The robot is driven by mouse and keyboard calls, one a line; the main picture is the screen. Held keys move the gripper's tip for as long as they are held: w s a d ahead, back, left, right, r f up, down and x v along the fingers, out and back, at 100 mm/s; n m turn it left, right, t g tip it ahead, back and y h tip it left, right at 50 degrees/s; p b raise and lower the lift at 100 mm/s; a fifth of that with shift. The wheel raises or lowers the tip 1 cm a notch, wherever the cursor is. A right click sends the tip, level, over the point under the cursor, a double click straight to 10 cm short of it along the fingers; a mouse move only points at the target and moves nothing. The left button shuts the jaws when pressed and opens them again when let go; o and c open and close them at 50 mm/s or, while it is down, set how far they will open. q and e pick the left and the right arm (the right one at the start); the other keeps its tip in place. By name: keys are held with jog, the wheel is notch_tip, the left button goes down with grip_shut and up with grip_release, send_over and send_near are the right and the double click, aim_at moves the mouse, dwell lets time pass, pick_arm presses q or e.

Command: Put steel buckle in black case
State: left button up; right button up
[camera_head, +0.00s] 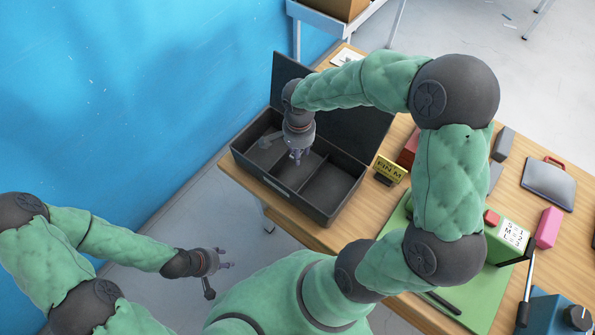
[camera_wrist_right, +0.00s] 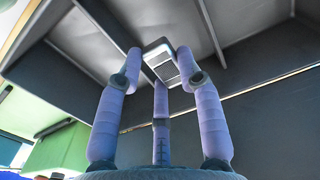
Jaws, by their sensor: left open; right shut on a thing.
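The black case (camera_head: 335,205) stands open on the wooden table in the head view, its lid raised at the back and its inside split by dividers. My right gripper (camera_head: 296,158) points down over the case, around its middle. In the right wrist view my right gripper (camera_wrist_right: 160,75) is shut on the steel buckle (camera_wrist_right: 163,63), a small grey frame with crossbars, with the dark case walls behind it. The buckle cannot be made out in the head view. My left gripper (camera_head: 230,265) is open and empty, off the table at the lower left.
A yellow sign (camera_head: 390,168) stands just right of the case. A green mat (camera_head: 480,295), a white-faced green box (camera_head: 507,237), a pink block (camera_head: 548,228) and a dark briefcase-like item (camera_head: 549,184) lie further right. A blue wall (camera_head: 110,90) is at the left.

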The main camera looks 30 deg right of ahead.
aim_at(299, 172)
notch_tip(299, 172, down, 10)
jog(key=shift+r+b, duration=0.25)
jog(key=shift+b, duration=0.9)
jog(key=shift+f, duration=0.1)
jog(key=shift+f, duration=0.1)
jog(key=o, duration=1)
jog(key=shift+o, duration=0.2)
jog(key=shift+r, duration=0.2)
notch_tip(299, 172, up, 12)
jog(key=p, duration=0.3)
